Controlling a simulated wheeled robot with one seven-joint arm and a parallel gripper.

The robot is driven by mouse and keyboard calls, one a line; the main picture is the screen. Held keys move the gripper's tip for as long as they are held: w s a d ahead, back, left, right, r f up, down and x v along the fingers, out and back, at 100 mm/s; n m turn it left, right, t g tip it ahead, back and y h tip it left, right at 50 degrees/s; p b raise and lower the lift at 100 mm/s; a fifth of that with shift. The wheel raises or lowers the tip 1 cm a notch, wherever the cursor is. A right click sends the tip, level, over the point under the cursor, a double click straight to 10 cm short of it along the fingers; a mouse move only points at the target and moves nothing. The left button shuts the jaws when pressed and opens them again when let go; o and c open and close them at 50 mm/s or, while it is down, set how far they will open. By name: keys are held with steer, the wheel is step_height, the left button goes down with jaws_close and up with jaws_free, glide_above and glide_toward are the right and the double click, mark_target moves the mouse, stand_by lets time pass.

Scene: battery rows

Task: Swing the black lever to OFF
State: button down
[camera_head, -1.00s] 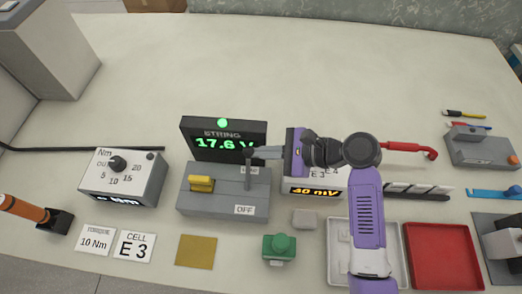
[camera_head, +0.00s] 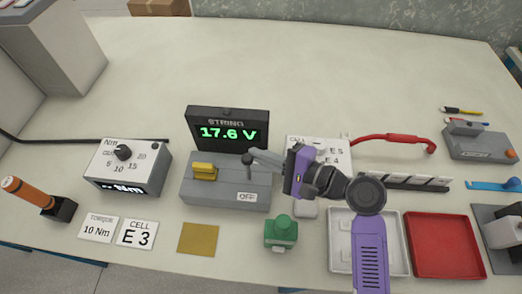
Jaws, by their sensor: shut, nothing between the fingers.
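The black lever (camera_head: 248,166) with its round knob stands on the right part of a grey switch box (camera_head: 225,198). It looks tipped toward the front, where the OFF label (camera_head: 247,197) shows clear. My gripper (camera_head: 256,154) comes in from the right, shut and empty. Its fingertips are at the back right of the knob, touching or nearly so. They cover the area behind the lever, and the ON label cannot be seen. The dark STRING display (camera_head: 228,129) behind the box reads 17.6 V, and no green lamp is lit on its top.
A yellow block (camera_head: 204,171) sits on the box, left of the lever. A torque unit (camera_head: 128,166) stands left, a green knobbed piece (camera_head: 281,231) in front right. A white tray (camera_head: 338,265) and red tray (camera_head: 445,245) lie right. The back of the table is clear.

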steer(key=s+n+b, duration=0.1)
steer(key=s+n+t+b, duration=0.1)
steer(key=s+y+b, duration=0.1)
steer(key=shift+s+f+n, duration=0.2)
steer(key=shift+f+n, duration=0.15)
steer(key=shift+n, duration=0.05)
steer(key=shift+s+b, duration=0.4)
steer(key=shift+s, duration=0.1)
steer(key=shift+a, duration=0.1)
